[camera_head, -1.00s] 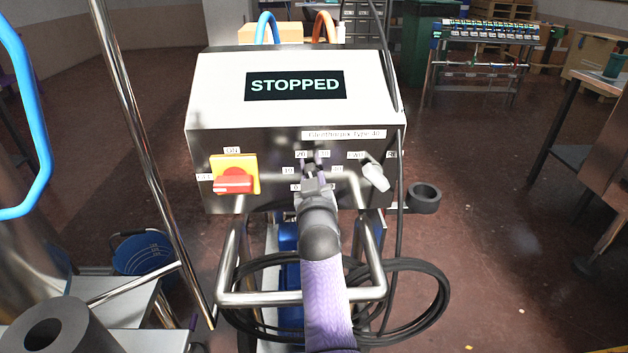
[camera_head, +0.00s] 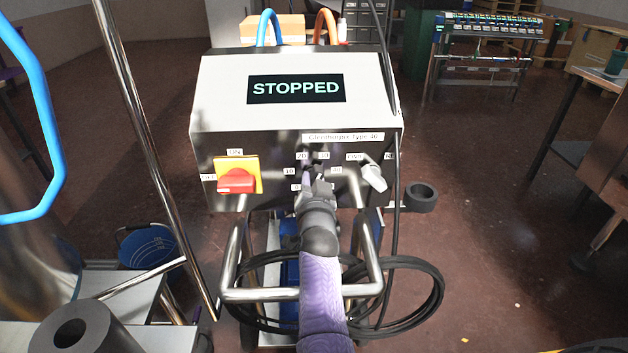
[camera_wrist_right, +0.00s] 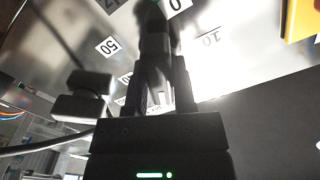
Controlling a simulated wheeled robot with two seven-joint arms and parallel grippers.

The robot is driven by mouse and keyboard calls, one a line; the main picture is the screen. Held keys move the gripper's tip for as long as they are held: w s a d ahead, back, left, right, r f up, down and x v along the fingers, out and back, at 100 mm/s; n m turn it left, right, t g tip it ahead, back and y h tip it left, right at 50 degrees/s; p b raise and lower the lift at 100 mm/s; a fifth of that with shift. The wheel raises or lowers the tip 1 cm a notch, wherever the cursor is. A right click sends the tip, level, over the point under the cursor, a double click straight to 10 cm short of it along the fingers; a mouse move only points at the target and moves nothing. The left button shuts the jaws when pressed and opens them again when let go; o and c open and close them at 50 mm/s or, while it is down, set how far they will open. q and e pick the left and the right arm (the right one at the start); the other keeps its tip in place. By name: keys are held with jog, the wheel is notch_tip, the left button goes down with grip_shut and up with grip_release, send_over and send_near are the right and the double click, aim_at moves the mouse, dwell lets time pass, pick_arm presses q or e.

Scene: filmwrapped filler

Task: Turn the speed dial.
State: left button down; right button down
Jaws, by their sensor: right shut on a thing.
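The speed dial (camera_wrist_right: 152,18) is a dark knob in a ring of number labels on the front of a steel control box (camera_head: 225,95). In the head view my gripper hides most of it. My right gripper (camera_head: 315,184) points at the panel from below, at the dial. In the right wrist view my right gripper (camera_wrist_right: 156,68) has its fingers shut on the dark knob. Labels 0, 10 and 50 show around it; the dial's pointer cannot be made out. The box's display (camera_head: 296,88) reads STOPPED. My left gripper is out of view.
Left of the dial is a red switch (camera_head: 237,181) on a yellow plate. Right of it is a grey selector (camera_head: 374,178). A tubular frame (camera_head: 228,268) and coiled black cable (camera_head: 425,318) lie below the box. A blue bucket (camera_head: 146,250) stands at left.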

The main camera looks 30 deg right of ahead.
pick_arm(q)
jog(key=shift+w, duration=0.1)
pick_arm(e)
jog(key=shift+f, duration=0.1)
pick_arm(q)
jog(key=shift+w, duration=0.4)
pick_arm(e)
jog(key=shift+c, duration=2.2)
grip_release()
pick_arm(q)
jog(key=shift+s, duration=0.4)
pick_arm(e)
jog(key=shift+m, duration=0.3)
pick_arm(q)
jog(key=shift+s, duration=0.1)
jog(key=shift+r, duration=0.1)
